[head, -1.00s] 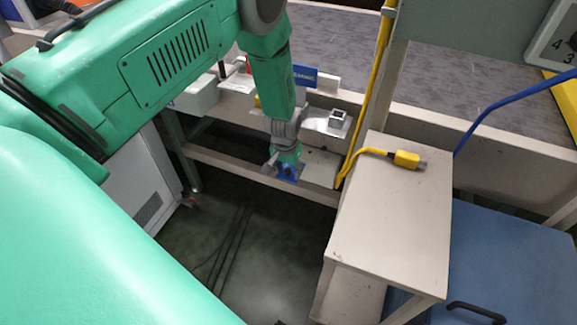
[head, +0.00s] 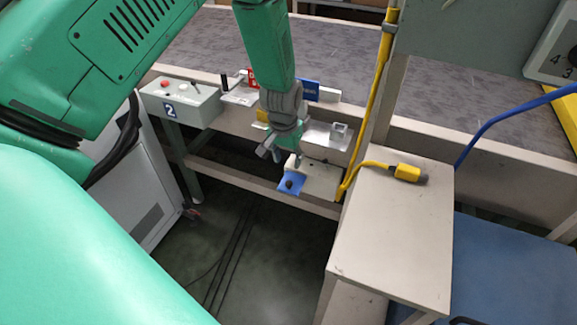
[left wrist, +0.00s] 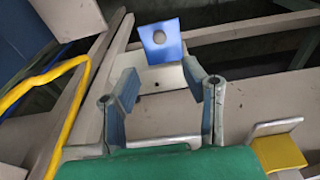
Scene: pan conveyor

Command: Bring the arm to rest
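My left gripper (head: 278,150) hangs from my green arm in front of the conveyor's side, over its small shelf area. In the left wrist view my left gripper (left wrist: 158,88) has its two fingers wide apart with nothing between them. A blue plate with a round dark knob (head: 291,183) is just below the gripper in the head view. In the left wrist view the blue plate (left wrist: 162,48) lies beyond the fingertips, at the edge of a pale panel (left wrist: 163,78), apart from the fingers. My right gripper is not in view.
A grey control box marked 2 (head: 180,103) is at the left. A pale stand (head: 395,235) with a yellow connector (head: 407,172) is at the right. A yellow pipe (head: 376,85) runs up a post. The dark floor (head: 255,260) below is clear apart from cables.

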